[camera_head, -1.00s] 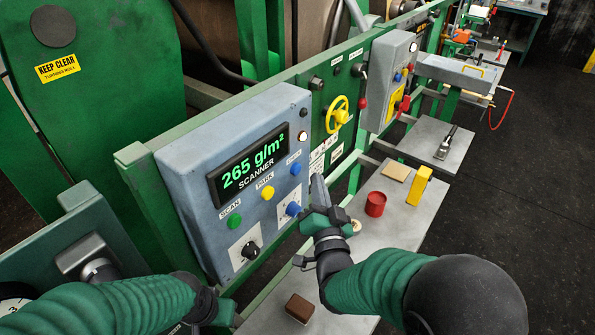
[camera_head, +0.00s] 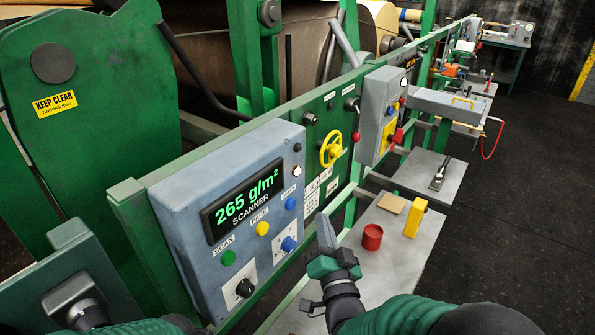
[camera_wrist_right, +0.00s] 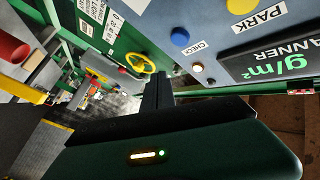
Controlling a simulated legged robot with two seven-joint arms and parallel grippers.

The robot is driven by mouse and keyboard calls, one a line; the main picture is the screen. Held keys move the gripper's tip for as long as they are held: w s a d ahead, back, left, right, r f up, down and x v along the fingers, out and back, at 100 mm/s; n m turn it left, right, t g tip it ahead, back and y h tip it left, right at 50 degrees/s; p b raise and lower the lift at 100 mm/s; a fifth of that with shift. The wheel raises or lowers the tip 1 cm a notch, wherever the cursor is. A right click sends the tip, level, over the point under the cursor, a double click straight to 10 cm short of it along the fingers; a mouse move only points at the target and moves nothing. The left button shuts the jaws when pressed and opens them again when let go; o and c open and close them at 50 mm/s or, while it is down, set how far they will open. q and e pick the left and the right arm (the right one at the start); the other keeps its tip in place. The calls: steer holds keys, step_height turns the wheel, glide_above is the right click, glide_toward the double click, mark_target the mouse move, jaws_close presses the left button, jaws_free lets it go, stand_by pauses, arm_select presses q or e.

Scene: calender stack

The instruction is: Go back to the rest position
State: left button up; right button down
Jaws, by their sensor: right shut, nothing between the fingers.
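My right gripper (camera_head: 325,232) is shut and empty in the head view, held above the grey shelf just right of the scanner box. Its closed fingers also show in the right wrist view (camera_wrist_right: 157,90), pointing along the green panel. The scanner box (camera_head: 225,205) is blue-grey, with a display reading 265 g/m² and green, yellow and blue buttons. The gripper looks apart from the box and its blue knob (camera_head: 288,243). My left arm shows only as a green sleeve at the bottom left; its gripper is out of view.
A red cup (camera_head: 372,237), a yellow block (camera_head: 415,219) and a tan pad (camera_head: 392,204) sit on the grey shelf (camera_head: 385,270). A yellow handwheel (camera_head: 331,149) is on the green panel behind. A second shelf (camera_head: 425,170) holds a dark tool. Open dark floor lies right.

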steer(key=s+d+f+n+g+h, duration=0.1)
steer(key=s+d+f+n+g, duration=0.15)
steer(key=d+f+g, duration=0.35)
steer(key=s+d+f+n+g+h, duration=0.1)
steer(key=s+d+f+g+h, duration=0.15)
steer(key=f, duration=0.45)
steer(key=s+d+f+n+g, duration=0.1)
steer(key=s+d+f+g, duration=0.2)
steer(key=s, duration=0.6)
steer(key=s+d+f+g, duration=0.4)
steer(key=s+d+g, duration=0.1)
steer(key=s, duration=0.3)
steer(key=shift+s+n, duration=0.35)
steer(key=shift+s, duration=0.05)
steer(key=shift+r, duration=0.1)
